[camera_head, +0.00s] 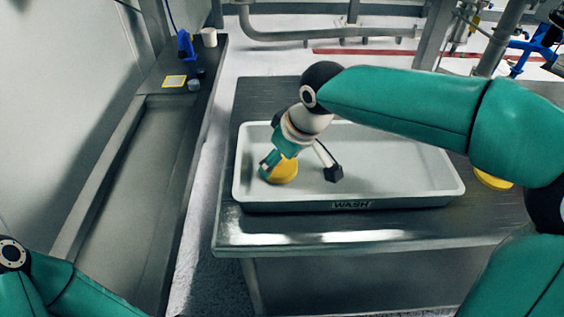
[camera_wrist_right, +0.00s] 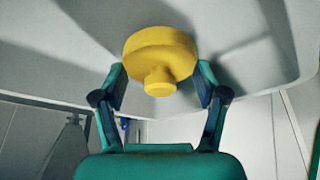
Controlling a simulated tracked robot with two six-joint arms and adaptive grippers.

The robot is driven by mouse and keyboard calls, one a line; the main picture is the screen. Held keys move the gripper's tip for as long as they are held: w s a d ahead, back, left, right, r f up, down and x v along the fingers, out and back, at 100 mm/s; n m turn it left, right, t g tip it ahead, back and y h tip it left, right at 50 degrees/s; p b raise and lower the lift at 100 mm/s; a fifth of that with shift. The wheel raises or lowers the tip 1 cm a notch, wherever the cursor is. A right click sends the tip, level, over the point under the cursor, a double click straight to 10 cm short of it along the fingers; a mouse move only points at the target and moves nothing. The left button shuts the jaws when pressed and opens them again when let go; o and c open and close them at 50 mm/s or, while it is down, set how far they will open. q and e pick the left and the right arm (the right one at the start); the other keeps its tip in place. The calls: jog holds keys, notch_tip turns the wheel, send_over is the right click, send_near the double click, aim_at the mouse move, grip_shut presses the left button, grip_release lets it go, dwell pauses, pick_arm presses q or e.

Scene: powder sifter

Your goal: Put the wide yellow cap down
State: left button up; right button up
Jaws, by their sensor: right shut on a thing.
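The wide yellow cap (camera_head: 285,172) is inside the white tub marked WASH (camera_head: 440,189), toward its left end. In the right wrist view the cap (camera_wrist_right: 160,57) shows a broad round body with a smaller knob facing the camera. My right gripper (camera_head: 279,163) is shut on the cap, with one finger on each side of it, as the right wrist view (camera_wrist_right: 161,82) also shows. The cap is low in the tub; I cannot tell whether it touches the floor. My left gripper is out of view; only part of the left arm shows.
The tub stands on a dark metal table (camera_head: 290,235). Another yellow thing (camera_head: 494,181) lies right of the tub, partly hidden by my right arm. On the left bench are a blue tool (camera_head: 185,45), a white cup (camera_head: 209,37) and a yellow-rimmed square (camera_head: 174,82).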

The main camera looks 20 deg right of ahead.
jog(key=shift+f, duration=0.5)
jog(key=shift+f, duration=0.1)
jog(key=o, duration=0.9)
jog(key=shift+o, duration=0.2)
jog(key=p+v, duration=0.1)
jog(key=v, duration=1.1)
jog(key=shift+s+d, duration=0.1)
